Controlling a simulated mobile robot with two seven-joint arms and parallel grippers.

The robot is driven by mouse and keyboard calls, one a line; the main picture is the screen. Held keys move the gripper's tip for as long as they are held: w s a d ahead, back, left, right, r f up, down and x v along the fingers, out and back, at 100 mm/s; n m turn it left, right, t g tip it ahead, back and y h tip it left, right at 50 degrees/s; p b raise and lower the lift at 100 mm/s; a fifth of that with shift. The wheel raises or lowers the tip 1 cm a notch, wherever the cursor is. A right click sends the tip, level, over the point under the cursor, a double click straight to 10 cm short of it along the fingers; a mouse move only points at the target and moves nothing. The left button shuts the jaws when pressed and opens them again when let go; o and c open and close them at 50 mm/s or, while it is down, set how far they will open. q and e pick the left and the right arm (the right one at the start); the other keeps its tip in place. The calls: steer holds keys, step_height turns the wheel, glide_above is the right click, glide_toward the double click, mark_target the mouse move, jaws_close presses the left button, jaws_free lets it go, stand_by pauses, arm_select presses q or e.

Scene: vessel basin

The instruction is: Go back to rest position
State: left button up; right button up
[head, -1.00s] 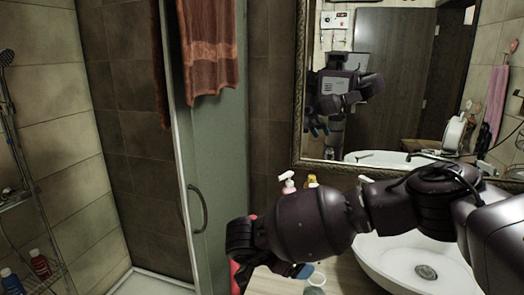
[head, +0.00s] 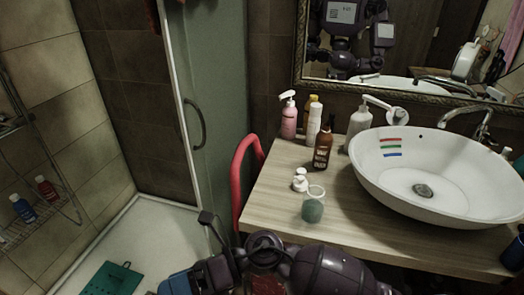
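My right arm crosses the bottom edge of the head view, coming in from the right, low in front of the counter. Its gripper (head: 195,255) is at the lower left, over the shower floor side, with a dark part sticking up and a blue part below it. The fingers are partly cut off and unclear, so I cannot tell whether they are open or shut. No held object shows. My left gripper is not in view. The white vessel basin (head: 440,165) with red, green and blue stripes sits on the wooden counter (head: 265,205).
Several bottles, including a brown one (head: 324,148) and a pink one (head: 289,118), stand at the counter's back. A greenish cup (head: 314,205) and small white dispenser (head: 300,180) are nearer. A red curved rail (head: 240,165) borders the counter's left. A green mat (head: 112,279) lies in the shower.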

steer(key=w+d+f+m+t+h+b, duration=0.1)
steer(key=w+d+f+m+t, duration=0.1)
steer(key=w+d+m+t, duration=0.5)
steer(key=d+f+m+t+h+b, duration=0.15)
steer(key=d+m+t, duration=0.35)
steer(key=m+t, duration=0.6)
steer(key=w+d+f+m+t+h, duration=0.1)
steer(key=w+d+f+m+t, duration=0.4)
steer(key=m, duration=0.7)
steer(key=s+d+f+m+g+h, duration=0.1)
steer(key=s+d+f+m+h, duration=0.3)
steer(key=d, duration=0.4)
steer(key=s+d+f+m+g+h+b, duration=0.1)
steer(key=s+d+f+m+g+h, duration=0.1)
steer(key=s+d+f+m+h, duration=0.2)
steer(key=s+d+f+m+g+h+b, duration=0.1)
steer(key=s+d+f+m+h, duration=0.3)
steer(key=s+d+f+m, duration=0.3)
steer(key=d+f+m, duration=0.1)
steer(key=d+f, duration=0.2)
steer(key=d, duration=0.3)
steer(key=shift+f+m+g+h, duration=0.25)
steer(key=shift+m+g+h, duration=0.05)
steer(key=shift+g+h, duration=0.1)
